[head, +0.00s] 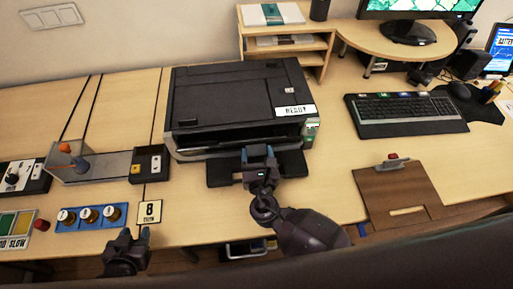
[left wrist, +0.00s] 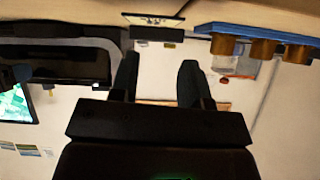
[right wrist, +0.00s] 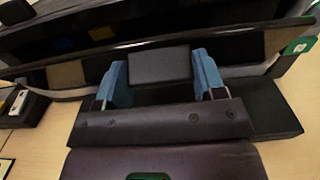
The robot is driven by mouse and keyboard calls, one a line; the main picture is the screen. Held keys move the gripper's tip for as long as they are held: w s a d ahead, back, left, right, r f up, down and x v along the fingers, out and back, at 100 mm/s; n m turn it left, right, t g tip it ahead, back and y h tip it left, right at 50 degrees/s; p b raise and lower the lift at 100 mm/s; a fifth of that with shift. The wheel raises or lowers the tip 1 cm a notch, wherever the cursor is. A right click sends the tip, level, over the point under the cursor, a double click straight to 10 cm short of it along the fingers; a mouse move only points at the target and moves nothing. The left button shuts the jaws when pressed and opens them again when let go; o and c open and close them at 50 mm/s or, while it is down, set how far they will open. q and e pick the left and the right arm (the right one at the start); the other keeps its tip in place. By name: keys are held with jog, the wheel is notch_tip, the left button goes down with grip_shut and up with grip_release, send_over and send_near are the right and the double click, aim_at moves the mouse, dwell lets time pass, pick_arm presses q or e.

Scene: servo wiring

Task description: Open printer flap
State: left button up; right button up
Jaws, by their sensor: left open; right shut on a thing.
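The black printer (head: 235,95) stands on the wooden desk, with a label reading READY at its front right. Its dark flap (head: 292,163) is folded out flat at the front, low over the desk; it also shows in the right wrist view (right wrist: 272,112). My right gripper (head: 258,155) is at the middle of the flap. In the right wrist view its blue fingers (right wrist: 158,82) stand on either side of a dark raised block (right wrist: 158,64) and are shut on it. My left gripper (head: 125,236) is open and empty at the desk's front edge; its fingers show in the left wrist view (left wrist: 160,82).
A blue holder with several brown knobs (head: 90,216), a sign reading 8 (head: 149,212) and a grey tray (head: 95,168) lie left of the printer. A keyboard (head: 407,110) and a clipboard (head: 404,192) lie to the right.

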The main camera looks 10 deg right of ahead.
pick_arm(q)
jog(key=shift+s+f, duration=0.1)
jog(key=shift+f, duration=0.25)
jog(key=shift+w+r, duration=0.1)
jog(key=shift+w, duration=0.15)
